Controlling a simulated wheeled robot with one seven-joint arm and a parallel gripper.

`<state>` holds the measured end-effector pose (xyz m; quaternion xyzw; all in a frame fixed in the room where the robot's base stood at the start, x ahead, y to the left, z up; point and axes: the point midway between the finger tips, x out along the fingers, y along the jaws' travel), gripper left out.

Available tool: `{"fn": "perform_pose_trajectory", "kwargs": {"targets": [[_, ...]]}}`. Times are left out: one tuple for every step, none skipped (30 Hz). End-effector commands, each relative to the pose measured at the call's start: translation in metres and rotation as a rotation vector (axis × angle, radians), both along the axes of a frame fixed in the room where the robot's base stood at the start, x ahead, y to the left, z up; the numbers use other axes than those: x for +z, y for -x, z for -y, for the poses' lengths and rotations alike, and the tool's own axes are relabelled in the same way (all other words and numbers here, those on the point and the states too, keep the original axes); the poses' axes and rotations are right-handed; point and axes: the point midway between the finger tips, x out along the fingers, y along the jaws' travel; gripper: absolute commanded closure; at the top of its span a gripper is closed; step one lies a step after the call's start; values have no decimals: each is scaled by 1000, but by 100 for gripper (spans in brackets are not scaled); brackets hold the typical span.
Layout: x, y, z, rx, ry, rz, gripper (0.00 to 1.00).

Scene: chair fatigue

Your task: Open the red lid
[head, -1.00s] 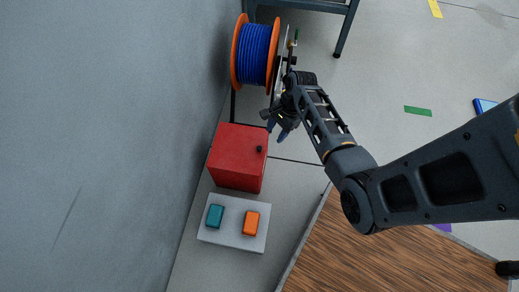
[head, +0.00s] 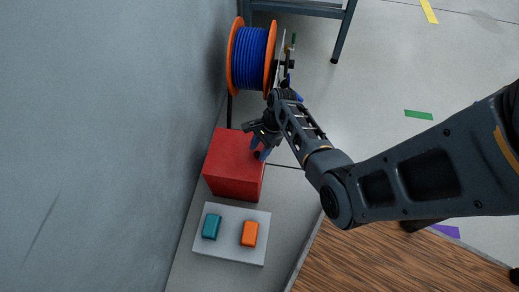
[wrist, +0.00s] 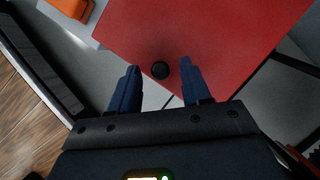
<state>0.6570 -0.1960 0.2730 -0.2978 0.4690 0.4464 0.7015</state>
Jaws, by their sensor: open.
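The red box with its red lid (head: 230,153) stands against the wall in the head view. The red lid's top also fills the upper middle of the wrist view (wrist: 205,35). A small round black knob (wrist: 160,69) sits near the lid's edge. My gripper (head: 260,152) is over the lid's right edge in the head view and hides the knob there. In the wrist view my gripper (wrist: 158,70) is open, with its two blue fingers apart and the knob between their tips. I cannot tell whether the fingers touch it.
A grey panel (head: 226,248) with a teal block (head: 211,226) and an orange block (head: 249,233) lies below the box. A blue cable reel with orange rims (head: 248,58) stands above it. A wood-topped surface (head: 370,262) is at lower right.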

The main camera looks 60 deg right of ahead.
Motion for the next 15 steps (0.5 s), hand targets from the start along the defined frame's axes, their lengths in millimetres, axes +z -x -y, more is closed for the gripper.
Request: {"fn": "perform_pose_trajectory", "kwargs": {"targets": [[0,0,0,0,0,0,52],[0,0,0,0,0,0,52],[0,0,0,1,0,0,52],[0,0,0,1,0,0,52],[0,0,0,1,0,0,52],[0,0,0,1,0,0,54],[0,0,0,1,0,0,57],[0,0,0,1,0,0,60],[0,0,0,1,0,0,64],[0,0,0,1,0,0,67],[0,0,0,1,0,0,70],[0,0,0,1,0,0,73],[0,0,0,1,0,0,76],[0,0,0,1,1,0,79],[0,0,0,1,1,0,83]]}}
